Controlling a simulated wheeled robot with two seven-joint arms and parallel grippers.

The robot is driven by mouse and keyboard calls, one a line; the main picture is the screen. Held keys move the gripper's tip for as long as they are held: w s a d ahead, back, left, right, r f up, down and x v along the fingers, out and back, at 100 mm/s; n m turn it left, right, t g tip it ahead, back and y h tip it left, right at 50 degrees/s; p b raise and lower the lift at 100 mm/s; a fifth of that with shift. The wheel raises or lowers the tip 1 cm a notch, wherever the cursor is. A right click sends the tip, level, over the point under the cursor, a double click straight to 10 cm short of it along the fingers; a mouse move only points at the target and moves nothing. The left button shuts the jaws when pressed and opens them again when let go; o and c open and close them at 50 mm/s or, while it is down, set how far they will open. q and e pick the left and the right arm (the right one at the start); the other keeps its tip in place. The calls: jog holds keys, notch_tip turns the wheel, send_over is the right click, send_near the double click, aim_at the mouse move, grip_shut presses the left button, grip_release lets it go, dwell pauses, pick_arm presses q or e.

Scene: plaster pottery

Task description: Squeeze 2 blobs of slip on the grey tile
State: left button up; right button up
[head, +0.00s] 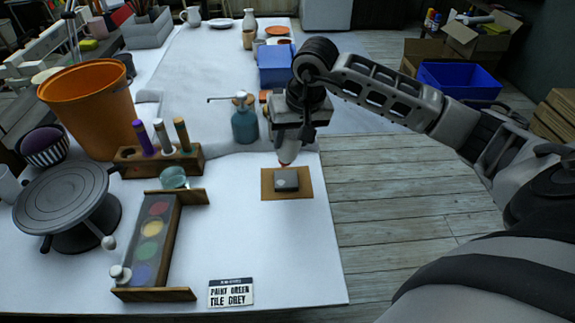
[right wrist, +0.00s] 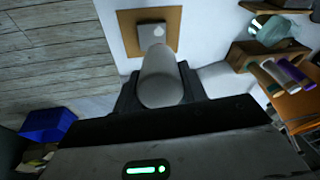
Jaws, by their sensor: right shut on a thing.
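The grey tile (head: 292,175) lies on a square brown board (head: 270,192) near the right edge of the white table. My right gripper (head: 289,138) is right above the tile, shut on a pale squeeze bottle (head: 288,153). The bottle points nozzle-down, with a reddish tip just over the tile. In the right wrist view the bottle (right wrist: 161,78) sits between the fingers (right wrist: 160,92). Beyond it the tile (right wrist: 144,38) shows with a white blob of slip (right wrist: 158,30) on it. The bottle hides part of the tile. My left gripper is out of view.
A blue pump bottle (head: 245,122) stands left of the gripper. A wooden rack with tubes (head: 187,160), a paint palette (head: 153,235), a dark turntable (head: 62,200) and an orange bucket (head: 90,105) stand further left. A lettered card (head: 231,292) lies in front.

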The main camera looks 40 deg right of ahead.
jog(key=shift+w+d+f+g+p, duration=0.15)
jog(key=shift+w+d+g+p, duration=0.1)
jog(key=shift+w+d, duration=0.25)
jog(key=shift+w+d+f+g+p, duration=0.1)
jog(key=shift+w+d+g, duration=0.2)
jog(key=shift+d, duration=0.2)
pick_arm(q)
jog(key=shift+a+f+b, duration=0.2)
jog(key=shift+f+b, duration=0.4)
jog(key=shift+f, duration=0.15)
pick_arm(e)
jog(key=shift+w+d+f, duration=0.1)
jog(key=shift+d+f, duration=0.1)
jog(key=shift+f, duration=0.55)
jog(key=shift+w+d+f, duration=0.1)
jog(key=shift+d+f, duration=0.1)
jog(key=shift+f, duration=0.5)
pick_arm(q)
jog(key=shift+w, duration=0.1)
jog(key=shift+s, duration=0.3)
pick_arm(e)
jog(key=c, duration=0.4)
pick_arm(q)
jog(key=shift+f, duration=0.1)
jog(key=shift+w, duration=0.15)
